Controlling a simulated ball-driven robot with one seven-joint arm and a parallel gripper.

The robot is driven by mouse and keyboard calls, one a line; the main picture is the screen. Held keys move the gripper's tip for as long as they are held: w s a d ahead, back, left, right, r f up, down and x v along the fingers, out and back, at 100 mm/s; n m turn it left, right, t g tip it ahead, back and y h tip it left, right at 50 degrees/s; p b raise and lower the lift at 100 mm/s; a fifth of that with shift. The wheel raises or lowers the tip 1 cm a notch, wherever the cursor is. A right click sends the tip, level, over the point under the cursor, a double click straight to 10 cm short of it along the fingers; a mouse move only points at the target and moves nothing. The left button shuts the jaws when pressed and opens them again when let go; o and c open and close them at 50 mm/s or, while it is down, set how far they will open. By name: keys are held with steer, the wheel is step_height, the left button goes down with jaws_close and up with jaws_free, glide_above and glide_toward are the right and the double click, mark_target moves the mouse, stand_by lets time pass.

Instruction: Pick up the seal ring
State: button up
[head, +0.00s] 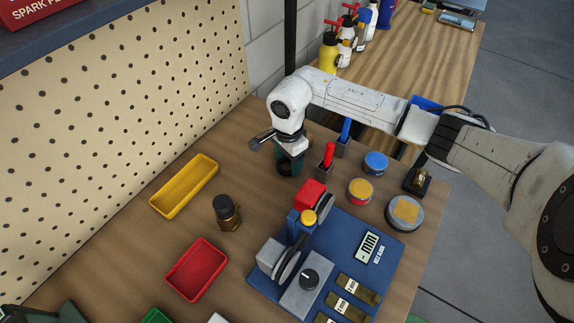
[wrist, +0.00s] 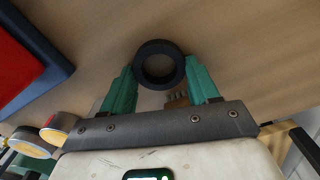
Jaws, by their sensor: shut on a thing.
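The seal ring (wrist: 139,70) is a thick black ring, seen in the wrist view between the green fingertips of my gripper (wrist: 160,74). The fingers touch it on its left and right sides, and its open hole faces the camera. In the head view my gripper (head: 289,165) points down near the back of the workbench, left of the red marker-like tool. The ring is mostly hidden there by the fingers and wrist. I cannot tell for sure how far it is above the bench.
A blue fixture board (head: 375,262) stands front right. Round tins (head: 360,191) and upright tools (head: 326,158) are right of my gripper. A pegboard (head: 120,110) bounds the left.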

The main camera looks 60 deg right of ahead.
steer(key=shift+c, duration=1.1)
